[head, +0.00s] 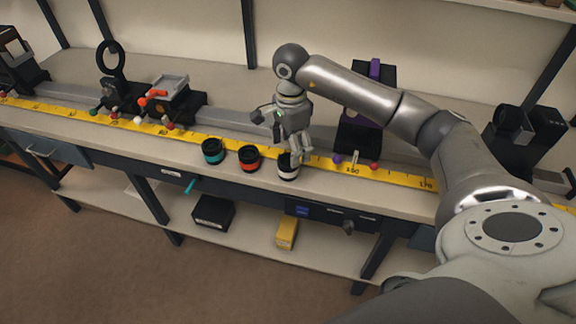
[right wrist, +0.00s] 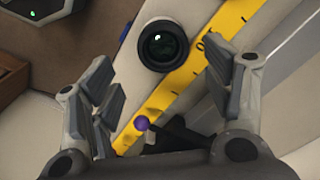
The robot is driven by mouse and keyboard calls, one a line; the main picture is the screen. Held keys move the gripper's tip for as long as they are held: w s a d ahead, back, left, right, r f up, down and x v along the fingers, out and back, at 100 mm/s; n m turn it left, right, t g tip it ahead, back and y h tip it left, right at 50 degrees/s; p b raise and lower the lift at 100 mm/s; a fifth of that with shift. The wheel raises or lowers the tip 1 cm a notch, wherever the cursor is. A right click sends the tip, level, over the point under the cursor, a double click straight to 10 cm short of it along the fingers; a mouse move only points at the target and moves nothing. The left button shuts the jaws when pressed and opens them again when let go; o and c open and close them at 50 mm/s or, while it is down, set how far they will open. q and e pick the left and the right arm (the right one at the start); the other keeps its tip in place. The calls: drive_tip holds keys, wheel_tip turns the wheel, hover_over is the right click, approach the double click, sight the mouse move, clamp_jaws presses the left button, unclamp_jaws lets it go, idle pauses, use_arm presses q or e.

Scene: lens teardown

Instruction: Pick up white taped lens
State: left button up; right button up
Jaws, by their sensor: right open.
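The white taped lens (head: 288,168) stands upright near the front edge of the bench, a black cylinder with a white band. My right gripper (head: 297,149) is open just above and behind it, pointing down, and hides part of its top. In the right wrist view a round dark lens (right wrist: 162,46) shows from above, beyond the open fingers of my right gripper (right wrist: 160,85) and apart from them; its band is not visible there. My left gripper is not in view.
A red-banded lens (head: 248,159) and a teal-banded lens (head: 212,151) stand in a row to the left. A yellow ruler strip (head: 400,177) runs along the bench (head: 130,140). A purple ball (head: 337,159) and a red ball (head: 374,166) are to the right.

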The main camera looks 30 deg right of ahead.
sight(288, 159)
drive_tip(key=shift+w+a+f+p, duration=0.15)
drive_tip(key=shift+f+p, duration=0.15)
drive_tip(key=shift+f, duration=1.2)
drive_tip(key=shift+w+a+f+p, duration=0.1)
drive_tip(key=shift+f+p, duration=0.2)
drive_tip(key=shift+f, duration=1.2)
drive_tip(key=c, duration=1.1)
drive_tip(key=shift+c, duration=0.6)
drive_tip(key=shift+r, duration=0.15)
